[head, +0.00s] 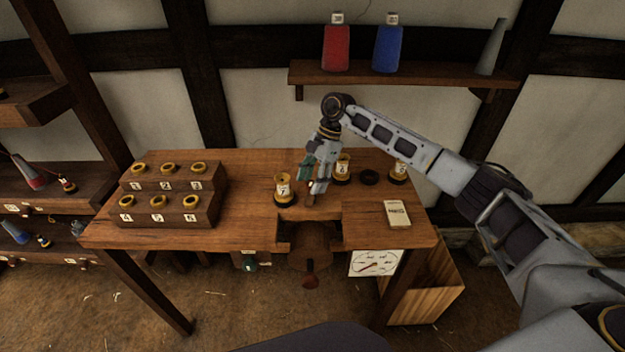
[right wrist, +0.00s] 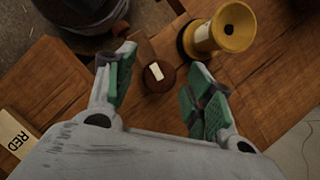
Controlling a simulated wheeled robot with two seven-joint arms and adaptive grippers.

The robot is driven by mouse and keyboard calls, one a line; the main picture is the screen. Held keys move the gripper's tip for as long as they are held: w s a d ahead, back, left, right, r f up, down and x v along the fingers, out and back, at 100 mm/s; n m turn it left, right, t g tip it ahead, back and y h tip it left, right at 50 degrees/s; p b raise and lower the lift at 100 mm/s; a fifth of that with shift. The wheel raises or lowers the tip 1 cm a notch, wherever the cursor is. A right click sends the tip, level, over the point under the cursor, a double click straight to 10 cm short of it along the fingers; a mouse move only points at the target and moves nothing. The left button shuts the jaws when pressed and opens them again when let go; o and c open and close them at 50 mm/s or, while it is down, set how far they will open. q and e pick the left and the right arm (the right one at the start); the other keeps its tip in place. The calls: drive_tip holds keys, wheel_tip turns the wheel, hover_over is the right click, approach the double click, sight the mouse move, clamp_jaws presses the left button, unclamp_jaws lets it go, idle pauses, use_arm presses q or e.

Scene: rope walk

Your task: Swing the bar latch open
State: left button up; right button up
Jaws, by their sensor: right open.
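My right gripper (head: 316,186) is over the middle of the table, just behind the notch in its front edge. In the right wrist view its green-padded fingers (right wrist: 160,95) are apart and nothing is between the pads. A small round brown wooden piece with a white tag (right wrist: 155,74) lies below and between the fingertips; a brown strip runs from it toward the notch. It may be the bar latch, but I cannot tell for sure. In the head view the gripper mostly hides it. My left gripper is out of view.
A yellow spool (head: 283,188) stands close left of the gripper and shows in the wrist view (right wrist: 234,29). More spools stand at the right. A stepped rack (head: 170,203) is at the left, a labelled card (head: 397,214) at the right. A drum (head: 310,246) sits in the notch.

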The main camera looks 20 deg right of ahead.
drive_tip(key=shift+d+r, duration=0.1)
drive_tip(key=shift+r, duration=0.05)
drive_tip(key=v, duration=1.1)
drive_tip(key=shift+r, duration=0.3)
drive_tip(key=shift+d+f, duration=0.1)
drive_tip(key=shift+d, duration=0.05)
